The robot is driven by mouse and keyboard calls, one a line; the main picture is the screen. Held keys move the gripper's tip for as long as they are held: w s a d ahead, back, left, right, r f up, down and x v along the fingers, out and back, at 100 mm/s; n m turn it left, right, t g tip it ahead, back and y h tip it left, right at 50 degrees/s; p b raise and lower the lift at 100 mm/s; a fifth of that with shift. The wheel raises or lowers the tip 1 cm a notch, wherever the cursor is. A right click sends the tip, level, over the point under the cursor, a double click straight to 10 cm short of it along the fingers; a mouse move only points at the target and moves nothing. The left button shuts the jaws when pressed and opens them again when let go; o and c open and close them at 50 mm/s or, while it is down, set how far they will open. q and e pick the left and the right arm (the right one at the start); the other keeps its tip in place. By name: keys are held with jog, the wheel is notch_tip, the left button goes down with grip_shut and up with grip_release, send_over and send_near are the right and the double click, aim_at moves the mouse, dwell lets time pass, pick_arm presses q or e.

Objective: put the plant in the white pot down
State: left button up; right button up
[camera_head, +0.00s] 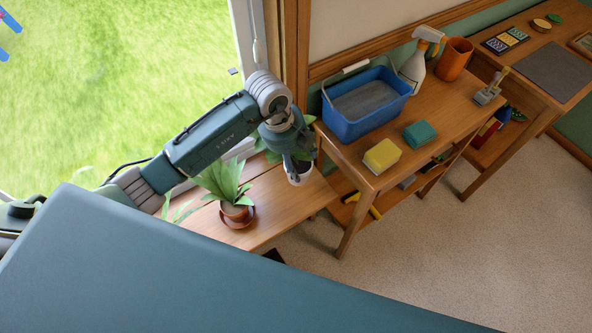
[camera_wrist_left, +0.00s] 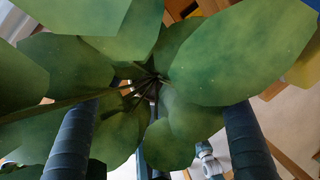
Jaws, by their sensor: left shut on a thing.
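The plant in the white pot (camera_head: 299,177) is at my left gripper (camera_head: 297,158), over the right end of the low wooden bench (camera_head: 275,207). My left gripper is shut on it, mostly hiding the plant in the head view. Whether the pot touches the bench, I cannot tell. In the left wrist view, broad green leaves (camera_wrist_left: 240,50) fill the picture between the two dark fingers, and the pot is hidden beneath them.
A plant in a terracotta pot (camera_head: 237,213) stands on the bench to the left. Right of it, a higher wooden table (camera_head: 440,125) holds a blue bucket (camera_head: 366,103), a yellow sponge (camera_head: 382,156), a teal sponge (camera_head: 420,134) and a spray bottle (camera_head: 419,62). A window is behind.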

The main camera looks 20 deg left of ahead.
pick_arm(q)
jog(key=shift+s+a+x, duration=0.15)
jog(key=shift+x, duration=0.95)
jog(key=shift+s+a+x, duration=0.2)
jog(key=shift+x, duration=0.95)
jog(key=shift+s+a+x, duration=0.15)
jog(key=shift+x, duration=0.95)
jog(key=shift+f, duration=0.2)
jog(key=shift+f, duration=0.15)
jog(key=o, duration=1.4)
jog(key=v, duration=1.2)
